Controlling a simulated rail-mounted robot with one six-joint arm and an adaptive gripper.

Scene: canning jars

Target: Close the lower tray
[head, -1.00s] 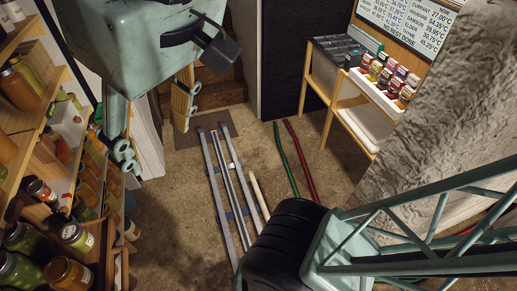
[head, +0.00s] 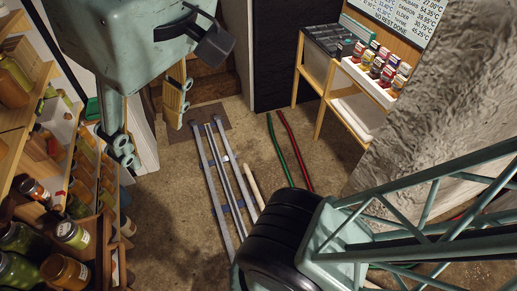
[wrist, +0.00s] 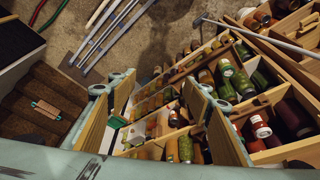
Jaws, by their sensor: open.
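My gripper (head: 146,118) hangs in the upper left of the head view, with its wood-faced fingers apart and nothing between them. In the wrist view my gripper (wrist: 157,90) is open above the jar shelving. Several wooden trays of jars show there, including one with a front rail (wrist: 190,66) beyond the fingers. In the head view, a dark wooden tray (head: 108,250) with jars is at the lower left, below and left of my gripper. I cannot tell for certain which tray is the lower one, or how far it stands out. The fingers hide part of the shelving.
Metal rails (head: 222,185) lie on the floor, with a green hose (head: 283,150) and a red hose (head: 296,150) beside them. A wooden rack (head: 318,115) with small jars stands at the back right. A rough grey pillar (head: 425,105) is at the right. Floor near the rails is open.

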